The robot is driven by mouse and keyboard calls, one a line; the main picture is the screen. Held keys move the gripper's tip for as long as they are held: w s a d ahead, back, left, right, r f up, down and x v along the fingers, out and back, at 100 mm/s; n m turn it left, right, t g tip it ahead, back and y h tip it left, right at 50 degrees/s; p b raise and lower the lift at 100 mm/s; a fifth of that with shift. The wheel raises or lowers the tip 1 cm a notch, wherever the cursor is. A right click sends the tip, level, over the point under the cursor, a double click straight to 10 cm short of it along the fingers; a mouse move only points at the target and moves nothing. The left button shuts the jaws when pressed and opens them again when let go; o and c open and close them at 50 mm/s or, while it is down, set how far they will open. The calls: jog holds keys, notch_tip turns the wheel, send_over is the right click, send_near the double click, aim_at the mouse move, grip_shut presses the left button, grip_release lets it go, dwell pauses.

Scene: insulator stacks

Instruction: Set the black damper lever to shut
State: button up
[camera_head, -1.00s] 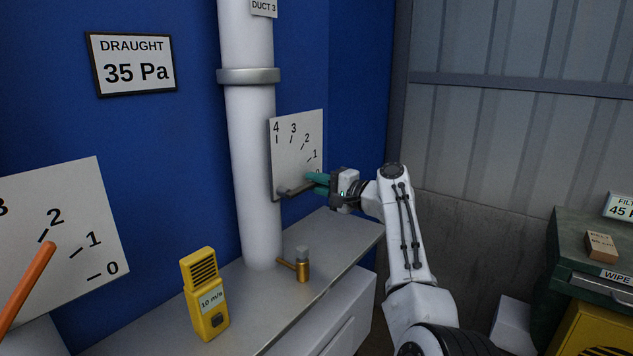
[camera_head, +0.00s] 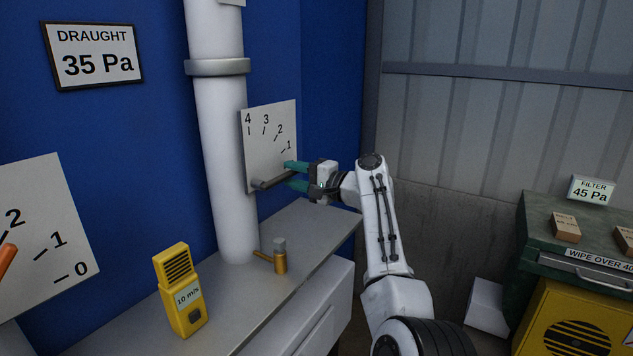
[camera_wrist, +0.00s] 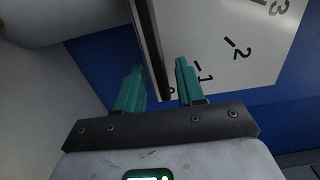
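The black damper lever (camera_head: 284,178) is on the white dial plate (camera_head: 268,135) beside the white duct, and points right, towards the low end of the scale. In the wrist view the dark lever (camera_wrist: 150,45) runs down between my fingers, its end close beside the 0 on the plate (camera_wrist: 225,50). My gripper (camera_head: 297,175) is at the lever's outer part, one teal finger above it and one below. In the wrist view my gripper (camera_wrist: 160,85) is open, with gaps on both sides of the lever. In the head view the 0 mark is hidden.
A brass valve (camera_head: 278,260) and a yellow meter (camera_head: 181,290) stand on the grey bench (camera_head: 240,300) below. Another dial (camera_head: 45,225) with an orange lever (camera_head: 7,262) is at left. A green cabinet (camera_head: 540,235) stands at right.

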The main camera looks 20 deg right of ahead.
jog(key=b+v, duration=0.1)
jog(key=v, duration=0.8)
jog(key=shift+s+d, duration=0.2)
jog(key=shift+s, duration=0.1)
jog(key=s+f+n+g+h, duration=0.25)
jog(key=s+f, duration=0.75)
jog(key=f, duration=0.5)
jog(key=s+f+n+g+h, duration=0.2)
jog(key=s+f+g+h, duration=0.15)
jog(key=s+f, duration=0.9)
jog(key=s+f+n+g+h, duration=0.1)
jog(key=s+f, duration=0.3)
jog(key=s, duration=0.6)
jog(key=s+f+n+g+h, duration=0.2)
jog(key=s+f+n+g, duration=0.1)
jog(key=s, duration=0.8)
jog(key=s+a+f+n+g+h, duration=0.1)
jog(key=s+f, duration=0.4)
jog(key=s, duration=0.5)
jog(key=n+g, duration=0.1)
jog(key=g, duration=0.1)
jog(key=shift+s+g+h, duration=0.3)
jog(key=shift+s+h, duration=0.1)
